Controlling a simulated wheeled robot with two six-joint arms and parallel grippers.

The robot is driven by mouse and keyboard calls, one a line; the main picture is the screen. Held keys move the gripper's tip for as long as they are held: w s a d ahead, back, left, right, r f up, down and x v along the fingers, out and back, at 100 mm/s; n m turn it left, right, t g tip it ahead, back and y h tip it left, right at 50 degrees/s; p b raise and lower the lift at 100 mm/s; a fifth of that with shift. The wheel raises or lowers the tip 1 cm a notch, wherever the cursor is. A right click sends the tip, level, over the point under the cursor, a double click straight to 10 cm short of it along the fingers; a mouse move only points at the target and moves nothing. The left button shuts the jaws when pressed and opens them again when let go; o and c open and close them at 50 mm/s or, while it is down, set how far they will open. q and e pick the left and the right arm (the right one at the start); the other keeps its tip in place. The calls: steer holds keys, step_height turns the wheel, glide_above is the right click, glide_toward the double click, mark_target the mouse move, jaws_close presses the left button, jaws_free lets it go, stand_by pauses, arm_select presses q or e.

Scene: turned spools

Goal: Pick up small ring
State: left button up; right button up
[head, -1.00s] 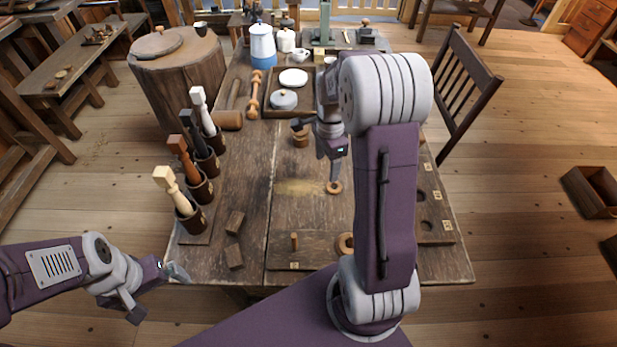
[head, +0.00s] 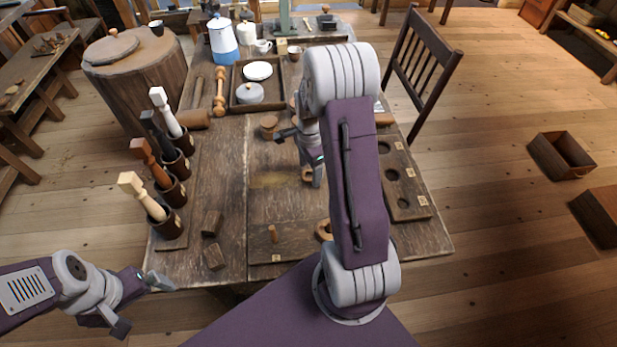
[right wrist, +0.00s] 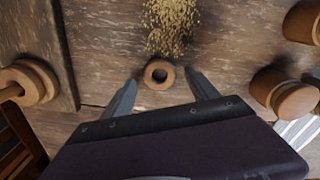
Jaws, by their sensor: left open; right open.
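The small ring (head: 307,176) is a flat light-brown wooden ring lying on the table, partly hidden by my right gripper (head: 314,180) in the head view. In the right wrist view the ring (right wrist: 159,85) lies between the two spread fingers of my right gripper (right wrist: 161,79), near their tips, with a gap on each side. My right gripper is open and empty, low over the table. My left gripper (head: 158,282) is open and empty off the table's front left corner.
A board with a peg (head: 272,233) and a larger ring (head: 323,230) are at the front. Sawdust (right wrist: 172,22) lies beside the small ring. Wooden pots (right wrist: 290,95) stand close to the right finger in the wrist view. A holed board (head: 398,172) is on the right.

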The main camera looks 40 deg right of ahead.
steer(key=shift+f, duration=0.55)
steer(key=shift+r, duration=0.1)
steer(key=shift+c, duration=1.2)
steer(key=c, duration=1.2)
steer(key=shift+o, duration=0.2)
step_height(320, 180, up, 5)
steer(key=shift+d+f+p, duration=0.1)
steer(key=shift+f+p, duration=0.05)
steer(key=shift+p, duration=0.4)
steer(key=s+d+r+p, duration=0.1)
steer(key=s+d+r, duration=0.5)
steer(key=s+d, duration=0.1)
steer(key=shift+s+d+r, duration=0.15)
steer(key=shift+s+d, duration=0.2)
steer(key=shift+s, duration=0.5)
